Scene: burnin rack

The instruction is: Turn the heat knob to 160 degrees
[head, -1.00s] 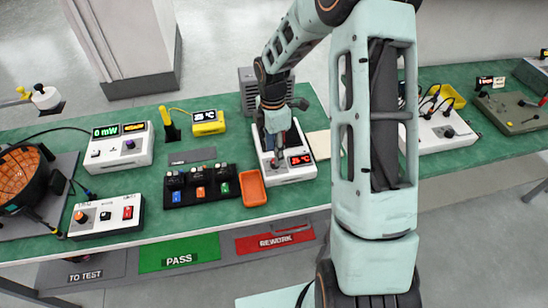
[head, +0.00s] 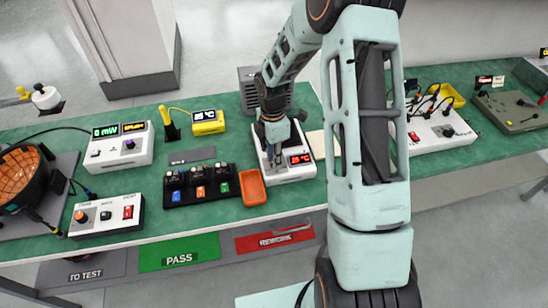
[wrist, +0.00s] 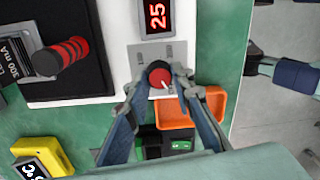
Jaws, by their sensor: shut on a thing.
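The heat knob (wrist: 158,76) is round and red with a dark rim, and it sits on a grey plate on the white heater unit (wrist: 116,37). A white mark on the knob points to the lower right in the wrist view. My gripper (wrist: 160,74) has its fingers on either side of the knob, shut on it. The unit's red display (wrist: 156,16) reads 25 in the wrist view and also shows in the head view (head: 300,159). In the head view my gripper (head: 274,160) is over the white unit (head: 292,174) and hides the knob.
An orange tray (head: 252,187) stands just left of the unit, beside a black block with coloured switches (head: 200,186). A yellow meter (head: 208,122) is behind. A white device with cables (head: 440,130) stands to the right on the green bench.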

